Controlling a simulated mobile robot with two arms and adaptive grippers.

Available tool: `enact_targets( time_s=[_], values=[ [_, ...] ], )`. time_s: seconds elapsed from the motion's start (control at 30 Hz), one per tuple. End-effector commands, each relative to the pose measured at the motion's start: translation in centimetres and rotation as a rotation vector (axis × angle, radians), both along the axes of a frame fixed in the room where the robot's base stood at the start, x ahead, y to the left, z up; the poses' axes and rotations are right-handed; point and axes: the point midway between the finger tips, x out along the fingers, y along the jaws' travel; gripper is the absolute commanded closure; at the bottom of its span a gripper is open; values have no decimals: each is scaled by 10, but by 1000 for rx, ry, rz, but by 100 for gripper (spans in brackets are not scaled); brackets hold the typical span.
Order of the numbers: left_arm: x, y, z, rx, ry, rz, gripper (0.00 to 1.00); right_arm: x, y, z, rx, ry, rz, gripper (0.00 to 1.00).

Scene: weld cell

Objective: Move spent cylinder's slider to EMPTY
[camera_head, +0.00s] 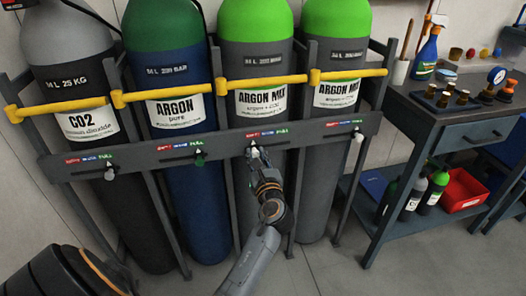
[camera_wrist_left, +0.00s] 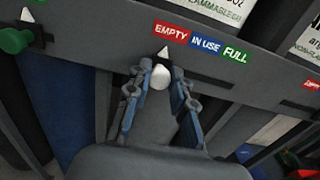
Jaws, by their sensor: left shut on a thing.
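The third cylinder from the left (camera_head: 263,60) is grey with a bright green top and an ARGON MIX label. On the rack rail (camera_head: 225,142) in front of it is a strip marked EMPTY, IN USE and FULL (camera_wrist_left: 205,45). Its slider (camera_wrist_left: 160,76) has a white knob and a white pointer, and sits below the red EMPTY mark; the slot runs on to its right. My left gripper (camera_wrist_left: 158,92) has its fingers shut on either side of this knob. In the head view the left gripper (camera_head: 257,165) reaches up to the knob from below.
The CO2 slider (camera_head: 109,175), green argon slider (camera_head: 199,160) and rightmost slider (camera_head: 358,137) sit near FULL. Yellow bars (camera_head: 262,83) cross the cylinders. A workbench (camera_head: 440,108) with fittings and a red bin (camera_head: 463,190) stands at right. Floor in front is clear.

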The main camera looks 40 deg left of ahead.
Motion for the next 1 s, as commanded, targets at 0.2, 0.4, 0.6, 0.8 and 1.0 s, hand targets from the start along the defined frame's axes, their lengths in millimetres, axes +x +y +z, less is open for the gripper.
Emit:
enact_targets(
  time_s=[0.2, 0.4, 0.6, 0.8, 1.0],
  values=[
    [-3, 4, -2, 1, 4, 12, 71, 0, 0, 0, -1, -2, 0, 22],
    [-2, 3, -2, 1, 3, 9, 54, 1, 0, 0, 0, -3, -1, 22],
    [-2, 1, -1, 1, 2, 6, 54, 0, 0, 0, 0, -2, 0, 22],
    [-18, -17, -2, -1, 3, 6, 54, 0, 0, 0, 0, -2, 0, 22],
    [-40, -42, -3, -1, 5, 8, 54, 0, 0, 0, -1, -2, 0, 22]
  ],
)
